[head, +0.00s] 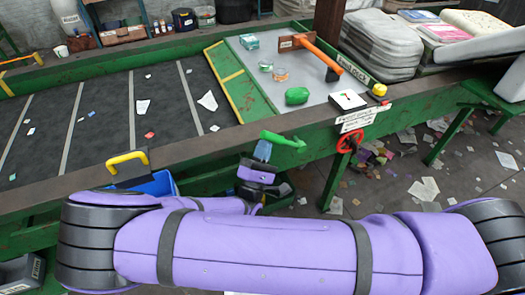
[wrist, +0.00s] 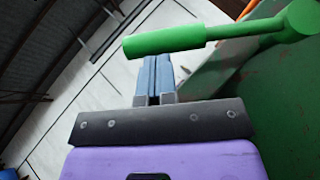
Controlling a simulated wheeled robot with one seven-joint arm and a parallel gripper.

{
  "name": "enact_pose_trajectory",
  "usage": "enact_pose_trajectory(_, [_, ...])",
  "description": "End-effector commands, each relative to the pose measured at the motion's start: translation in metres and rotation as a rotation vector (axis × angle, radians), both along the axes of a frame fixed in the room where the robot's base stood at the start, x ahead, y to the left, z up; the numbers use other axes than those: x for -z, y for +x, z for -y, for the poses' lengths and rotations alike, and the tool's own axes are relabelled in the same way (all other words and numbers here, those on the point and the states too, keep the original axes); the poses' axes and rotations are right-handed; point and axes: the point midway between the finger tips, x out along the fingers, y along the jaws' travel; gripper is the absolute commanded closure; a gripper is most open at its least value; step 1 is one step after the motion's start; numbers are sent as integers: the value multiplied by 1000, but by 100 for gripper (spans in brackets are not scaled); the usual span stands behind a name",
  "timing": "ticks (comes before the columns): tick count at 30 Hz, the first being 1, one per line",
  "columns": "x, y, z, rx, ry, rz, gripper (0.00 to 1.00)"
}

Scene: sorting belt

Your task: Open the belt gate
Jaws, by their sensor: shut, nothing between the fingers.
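A green lever handle (head: 283,139) sticks out from the near side of the belt frame in the head view. In the wrist view the green handle (wrist: 165,40) runs across just beyond my fingertips, joined by an arm to a round hub at the right. My gripper (head: 263,150) is at the left end of this handle, with its blue fingers pointing up. In the wrist view my gripper (wrist: 153,72) is shut with nothing between the fingers; whether it touches the handle I cannot tell. A green panel with yellow stripes (head: 234,82) stands between the dark belt (head: 110,110) and the grey tray.
A red handwheel (head: 349,142) is mounted right of the lever, below a label. A yellow handle (head: 128,160) sits above a blue bin (head: 150,187) at the left. Scraps litter the floor.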

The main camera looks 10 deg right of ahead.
Motion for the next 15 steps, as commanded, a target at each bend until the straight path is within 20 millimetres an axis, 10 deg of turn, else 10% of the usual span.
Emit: enact_pose_trajectory(15, [-16,2,8,2,117,-32,100])
